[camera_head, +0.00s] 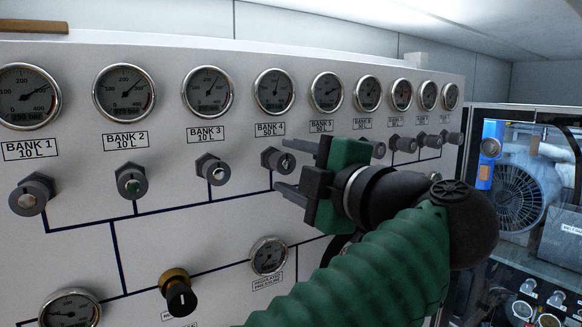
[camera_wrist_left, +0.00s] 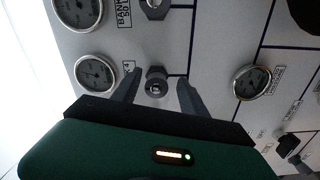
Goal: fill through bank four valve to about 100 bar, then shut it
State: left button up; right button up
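The bank four valve (camera_head: 278,160) is a dark hex knob with a light centre, below the bank 4 gauge (camera_head: 273,91) on the white panel. The gauge's needle points roughly upward; its small digital readout is too small to read. My left gripper (camera_head: 285,166) is in front of this valve with its two fingers apart. In the left wrist view the valve (camera_wrist_left: 157,82) shows between the open fingertips (camera_wrist_left: 158,90), with a visible gap on each side. The bank 4 gauge (camera_wrist_left: 95,73) also shows there. My right gripper is not in view.
The bank 3 valve (camera_head: 212,169) is to the left; the bank 5 valve is hidden behind my gripper in the head view but shows in the wrist view (camera_wrist_left: 155,6). A regulated pressure gauge (camera_head: 268,255) and a brass-collared knob (camera_head: 178,291) are lower.

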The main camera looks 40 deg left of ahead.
pick_arm(q)
jog(key=shift+r, duration=0.1)
jog(key=b+v, duration=0.5)
jog(key=v, duration=1.2)
jog(key=shift+w, duration=0.2)
dwell(0.5)
